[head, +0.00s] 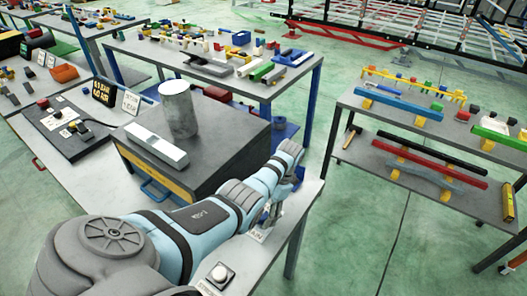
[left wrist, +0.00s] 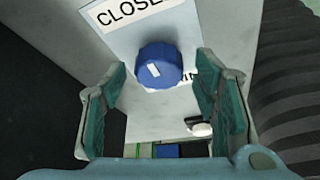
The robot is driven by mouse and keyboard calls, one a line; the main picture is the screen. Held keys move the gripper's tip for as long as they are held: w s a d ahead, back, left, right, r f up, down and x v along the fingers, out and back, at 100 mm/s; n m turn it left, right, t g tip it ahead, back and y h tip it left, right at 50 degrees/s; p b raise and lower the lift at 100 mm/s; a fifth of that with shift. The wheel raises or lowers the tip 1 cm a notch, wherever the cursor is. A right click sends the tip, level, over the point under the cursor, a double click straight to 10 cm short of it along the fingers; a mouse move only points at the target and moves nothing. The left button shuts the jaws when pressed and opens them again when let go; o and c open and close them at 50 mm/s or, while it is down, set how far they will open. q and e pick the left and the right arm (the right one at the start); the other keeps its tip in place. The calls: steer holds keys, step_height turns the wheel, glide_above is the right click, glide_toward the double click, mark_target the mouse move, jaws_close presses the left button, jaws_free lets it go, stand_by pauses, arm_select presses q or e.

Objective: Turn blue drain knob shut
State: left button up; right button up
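The blue drain knob (left wrist: 159,66) shows in the left wrist view, round, with a short slanted white mark on its face. It sits on a pale panel below a white label reading "CLOSE", cut off at the frame's edge (left wrist: 128,12). Another label to its right is mostly hidden. My left gripper (left wrist: 160,88) is open, with one finger on each side of the knob and visible gaps between. In the head view, my left gripper (head: 274,212) is over the bench's right edge, and the knob is hidden there. My right gripper is out of view.
A dark box (head: 220,150) carrying a grey cylinder (head: 179,108) and a pale bar (head: 155,146) stands beside my left arm. A white button (head: 220,273) sits near the bench's front. A shelf of parts (head: 430,125) stands right, across open floor.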

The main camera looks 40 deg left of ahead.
arm_select(q)
steer(key=v, duration=0.7)
steer(key=shift+r, duration=0.25)
steer(key=shift+w, duration=0.1)
